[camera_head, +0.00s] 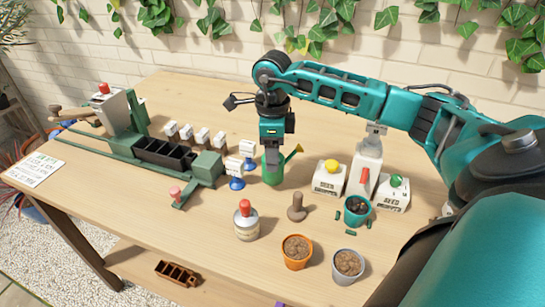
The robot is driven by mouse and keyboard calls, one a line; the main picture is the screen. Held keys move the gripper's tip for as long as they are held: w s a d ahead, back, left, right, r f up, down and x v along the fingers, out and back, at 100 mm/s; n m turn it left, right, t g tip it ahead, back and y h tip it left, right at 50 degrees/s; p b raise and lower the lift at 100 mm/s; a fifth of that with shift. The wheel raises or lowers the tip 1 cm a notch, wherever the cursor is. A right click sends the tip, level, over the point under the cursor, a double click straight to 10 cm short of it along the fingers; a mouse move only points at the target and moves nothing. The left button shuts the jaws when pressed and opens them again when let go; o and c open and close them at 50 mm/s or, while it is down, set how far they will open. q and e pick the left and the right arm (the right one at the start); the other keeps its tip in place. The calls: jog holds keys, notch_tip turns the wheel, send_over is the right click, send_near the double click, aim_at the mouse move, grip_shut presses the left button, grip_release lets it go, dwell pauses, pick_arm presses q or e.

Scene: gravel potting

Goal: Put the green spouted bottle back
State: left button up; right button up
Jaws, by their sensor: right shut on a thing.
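My right gripper (272,148) reaches down from above and is shut on the bottle's top. The gripper hides the upper part of the bottle. I cannot tell whether the bottle's base touches the table. My left gripper is not in view.
Blue-based white items (236,174) stand close left of the bottle, beside a green device with a black tray (163,153). A seed box (330,177) is to the right. A white jar (246,222), brown tool (297,209) and orange pot (296,252) are in front.

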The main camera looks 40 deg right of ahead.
notch_tip(320, 180, down, 2)
jog(key=shift+f, duration=0.25)
jog(key=shift+f, duration=0.15)
jog(key=o, duration=1)
jog(key=shift+c, duration=0.2)
jog(key=shift+r, duration=0.45)
notch_tip(320, 180, up, 12)
jog(key=shift+f+p, duration=0.25)
jog(key=shift+p, duration=0.05)
